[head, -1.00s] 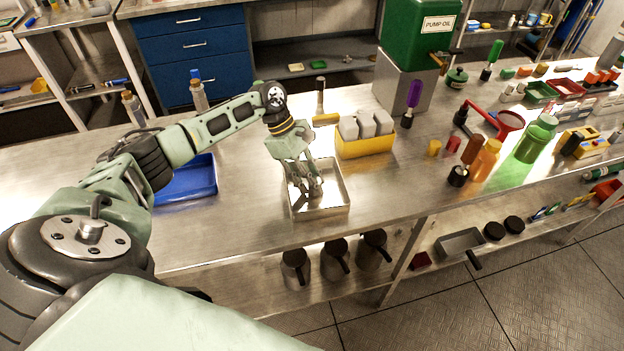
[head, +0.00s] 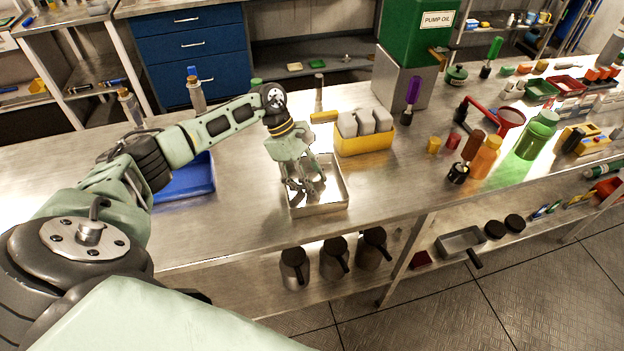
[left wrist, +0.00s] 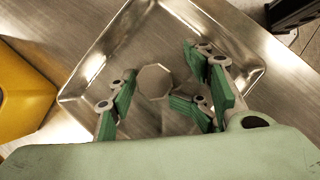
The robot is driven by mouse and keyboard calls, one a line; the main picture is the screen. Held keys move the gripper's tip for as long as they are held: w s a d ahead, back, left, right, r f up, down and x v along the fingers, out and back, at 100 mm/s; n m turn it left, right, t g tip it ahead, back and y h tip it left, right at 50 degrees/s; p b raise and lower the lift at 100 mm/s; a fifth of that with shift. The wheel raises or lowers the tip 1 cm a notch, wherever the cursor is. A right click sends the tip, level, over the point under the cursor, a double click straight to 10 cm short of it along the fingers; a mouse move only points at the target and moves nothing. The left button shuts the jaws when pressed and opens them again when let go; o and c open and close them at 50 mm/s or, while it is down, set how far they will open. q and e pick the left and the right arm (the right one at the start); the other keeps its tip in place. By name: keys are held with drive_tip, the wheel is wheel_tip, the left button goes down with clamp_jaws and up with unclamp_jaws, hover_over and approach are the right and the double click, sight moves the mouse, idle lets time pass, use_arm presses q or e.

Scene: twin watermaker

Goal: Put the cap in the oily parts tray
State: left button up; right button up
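A shallow square metal tray (head: 322,210) lies on the steel bench; it fills much of the left wrist view (left wrist: 222,38). My left gripper (head: 303,187) points down into this tray. In the left wrist view its green-padded fingers (left wrist: 160,103) are spread apart. A grey many-sided flat piece, apparently the cap (left wrist: 155,82), shows between and beyond the fingertips, against the tray floor. It looks clear of the fingers. I cannot make the cap out in the head view. My right gripper is not in view.
A yellow bin (head: 365,146) with grey blocks stands just behind the metal tray, and a blue tray (head: 190,180) lies to its left. Bare bench lies in front of the blue tray.

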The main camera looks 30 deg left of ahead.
use_arm(q)
drive_tip(key=shift+a, duration=0.25)
drive_tip(key=shift+r+p, duration=0.4)
drive_tip(key=shift+p, duration=0.2)
drive_tip(key=shift+r+p, duration=0.4)
drive_tip(key=shift+p, duration=0.1)
drive_tip(key=shift+w+a+r+b, duration=0.1)
drive_tip(key=shift+a+r+b, duration=0.2)
drive_tip(key=shift+a+b, duration=0.35)
drive_tip(key=b+v, duration=0.3)
drive_tip(key=v, duration=0.7)
drive_tip(key=shift+d+r, duration=0.2)
drive_tip(key=shift+r, duration=0.25)
